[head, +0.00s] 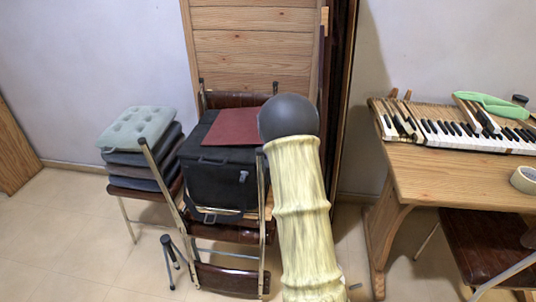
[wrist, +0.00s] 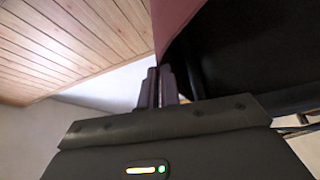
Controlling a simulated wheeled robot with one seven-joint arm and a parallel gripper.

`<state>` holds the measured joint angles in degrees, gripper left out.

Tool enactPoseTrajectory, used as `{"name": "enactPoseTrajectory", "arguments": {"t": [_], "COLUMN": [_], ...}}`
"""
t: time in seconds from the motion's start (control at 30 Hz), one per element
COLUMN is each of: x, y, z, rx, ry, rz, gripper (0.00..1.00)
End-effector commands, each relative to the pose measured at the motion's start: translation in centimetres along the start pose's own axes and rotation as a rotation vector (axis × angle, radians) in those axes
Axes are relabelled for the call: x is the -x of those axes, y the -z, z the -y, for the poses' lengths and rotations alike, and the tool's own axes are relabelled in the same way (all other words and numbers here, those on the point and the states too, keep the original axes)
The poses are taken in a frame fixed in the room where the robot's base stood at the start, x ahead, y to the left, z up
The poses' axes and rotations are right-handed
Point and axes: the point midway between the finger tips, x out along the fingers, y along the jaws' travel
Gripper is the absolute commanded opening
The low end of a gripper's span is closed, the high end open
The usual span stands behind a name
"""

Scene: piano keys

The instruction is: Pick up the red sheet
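The red sheet (head: 232,127) is dark red and lies flat on top of a black box (head: 217,178) in the head view. Its right end passes behind a dark round part in front of it. In the wrist view the red sheet (wrist: 174,22) narrows down to the fingertips. My gripper (wrist: 158,76) has its two dark fingers close together there, with the sheet's near edge between them. The box shows dark just right of the fingers. My gripper is hidden in the head view.
The box stands on a folding chair (head: 232,279). Left of it is a stack of cushions (head: 138,129) on another chair, with a small tripod (head: 170,250) on the floor. A wooden panel (head: 252,45) stands behind. A desk (head: 450,178) with piano keys (head: 455,130) is at right.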

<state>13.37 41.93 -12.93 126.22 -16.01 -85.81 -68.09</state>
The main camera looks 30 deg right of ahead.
Motion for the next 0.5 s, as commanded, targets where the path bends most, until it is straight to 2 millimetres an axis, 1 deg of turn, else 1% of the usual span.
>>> {"name": "enactPoseTrajectory", "arguments": {"t": [0.03, 0.3, 0.4, 0.5], "x": [-0.2, -0.8, -1.0, -1.2], "y": [0.3, 1.6, 1.9, 2.3], "z": [-1.6, -8.8, -11.1, -12.7], "rx": [0.002, 0.002, 0.001, 0.001], "ry": [-0.006, -0.007, -0.007, -0.006], "rz": [-0.002, -0.001, 0.000, 0.000], "gripper": [0.00, 0.00, 0.00, 0.00]}}
